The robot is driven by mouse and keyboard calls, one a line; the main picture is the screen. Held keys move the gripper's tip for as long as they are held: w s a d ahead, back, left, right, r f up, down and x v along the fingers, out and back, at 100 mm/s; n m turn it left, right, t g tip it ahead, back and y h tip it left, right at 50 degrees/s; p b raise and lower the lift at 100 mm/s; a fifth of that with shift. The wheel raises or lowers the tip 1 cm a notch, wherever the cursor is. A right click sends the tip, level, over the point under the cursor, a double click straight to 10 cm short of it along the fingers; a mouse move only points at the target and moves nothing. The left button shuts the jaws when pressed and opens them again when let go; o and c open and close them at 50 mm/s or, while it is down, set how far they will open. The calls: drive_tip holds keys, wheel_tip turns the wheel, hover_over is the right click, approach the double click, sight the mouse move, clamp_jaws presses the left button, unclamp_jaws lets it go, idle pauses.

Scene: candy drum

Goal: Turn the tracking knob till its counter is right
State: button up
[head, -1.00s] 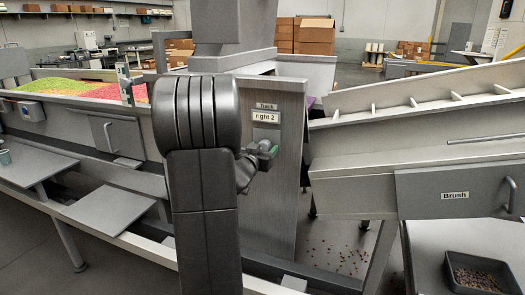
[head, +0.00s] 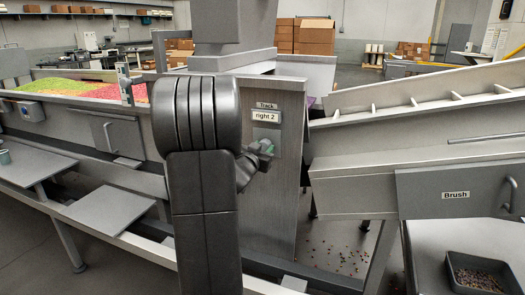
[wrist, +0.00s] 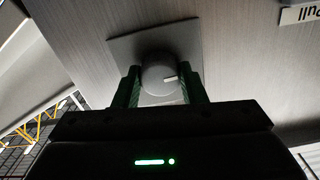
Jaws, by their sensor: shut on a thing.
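The tracking knob (wrist: 157,74) is a round grey dial with a white mark, on a square plate (wrist: 120,47) on the grey panel. In the wrist view my gripper (wrist: 160,88) has one green-padded finger on each side of the knob and is shut on it. The white mark points to the right in that view. In the head view my gripper (head: 262,148) is at the panel (head: 284,200) and hides most of the knob. The counter label (head: 266,116) above it reads "right 2", under a "Track" label (head: 266,105).
A sloped conveyor with a "Brush" drawer (head: 480,190) stands at the right, with a tray of candy bits (head: 478,285) below. A trough of green and red candy (head: 75,88) is at the left. Candies (head: 340,262) lie scattered on the floor.

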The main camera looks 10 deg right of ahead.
drive_tip(key=m+b, duration=0.2)
drive_tip(key=m, duration=0.3)
drive_tip(key=shift+f, duration=0.1)
drive_tip(key=m+b, duration=0.3)
drive_tip(key=m, duration=0.2)
drive_tip(key=shift+m, duration=0.4)
drive_tip(key=m+b, duration=0.3)
drive_tip(key=m, duration=0.3)
drive_tip(key=m+b, duration=0.2)
drive_tip(key=m, duration=0.3)
drive_tip(key=shift+b, duration=0.4)
drive_tip(key=o, duration=1)
